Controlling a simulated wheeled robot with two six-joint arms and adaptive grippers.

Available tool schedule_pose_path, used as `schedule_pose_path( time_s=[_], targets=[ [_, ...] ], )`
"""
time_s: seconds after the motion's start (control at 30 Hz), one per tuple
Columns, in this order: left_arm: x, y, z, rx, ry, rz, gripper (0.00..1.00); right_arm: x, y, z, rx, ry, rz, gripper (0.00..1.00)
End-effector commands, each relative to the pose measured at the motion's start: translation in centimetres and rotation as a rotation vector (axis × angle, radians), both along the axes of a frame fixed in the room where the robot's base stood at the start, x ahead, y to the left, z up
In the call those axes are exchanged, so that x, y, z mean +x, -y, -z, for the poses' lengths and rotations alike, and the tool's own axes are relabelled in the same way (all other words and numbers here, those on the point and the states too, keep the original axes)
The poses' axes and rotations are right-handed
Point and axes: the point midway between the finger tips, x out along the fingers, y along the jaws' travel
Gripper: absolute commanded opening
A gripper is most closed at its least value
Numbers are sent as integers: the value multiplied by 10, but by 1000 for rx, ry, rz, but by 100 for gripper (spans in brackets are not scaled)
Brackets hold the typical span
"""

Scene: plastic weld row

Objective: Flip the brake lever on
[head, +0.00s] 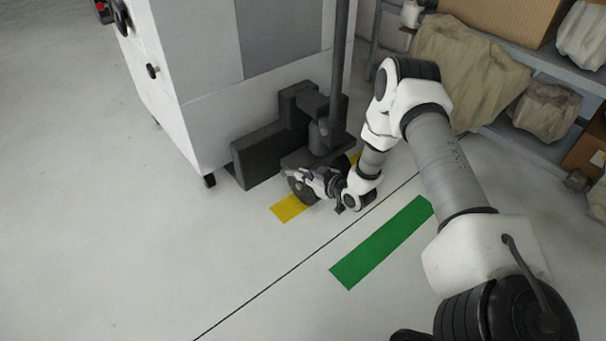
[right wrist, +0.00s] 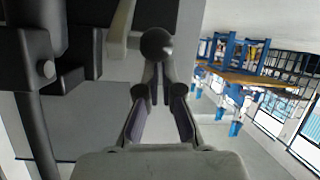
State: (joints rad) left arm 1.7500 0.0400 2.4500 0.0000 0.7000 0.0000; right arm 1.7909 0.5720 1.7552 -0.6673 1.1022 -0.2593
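A dark round knob (right wrist: 157,43) shows in the right wrist view, at the tips of my right gripper. It appears whole, and a pale bar (right wrist: 121,28) comes down just left of it. I cannot tell whether this knob is the brake lever's end. My right gripper (right wrist: 158,77) has its fingertips drawn close together just below the knob; nothing clearly shows between them. In the head view my right gripper (head: 304,180) is low beside the dark mechanism (head: 258,155) at the machine's foot. It hides part of what is there. My left gripper is not in view.
A white machine cabinet (head: 207,110) stands at the upper left, with a dark upright post (head: 339,60). Yellow (head: 288,208) and green (head: 380,243) strips mark the floor. A shelf with covered goods (head: 465,70) stands at the right. The floor in front is clear.

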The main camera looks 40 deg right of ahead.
Motion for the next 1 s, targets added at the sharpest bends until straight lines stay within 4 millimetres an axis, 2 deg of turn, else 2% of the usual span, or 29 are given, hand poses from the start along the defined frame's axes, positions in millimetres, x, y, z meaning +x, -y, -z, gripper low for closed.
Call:
schedule_pose_path(
  time_s=[0.03, 0.17, 0.27, 0.4, 0.7, 0.83, 1.0],
  targets=[
    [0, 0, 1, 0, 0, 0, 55, -10, 1, 13, 6, -36, 7, 0],
    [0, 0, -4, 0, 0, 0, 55, -6, 0, 5, 4, -34, 6, 0],
    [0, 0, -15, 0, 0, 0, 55, 1, -3, -11, 3, -26, 5, 0],
    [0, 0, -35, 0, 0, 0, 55, 19, -10, -44, -3, -6, -1, 0],
    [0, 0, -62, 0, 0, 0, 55, -53, 1, -48, -1, -4, 3, 0],
    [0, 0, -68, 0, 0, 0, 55, -72, 4, -47, -3, -1, 0, 0],
    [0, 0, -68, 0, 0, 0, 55, -79, 4, -47, -3, 2, 0, 0]
  ],
)
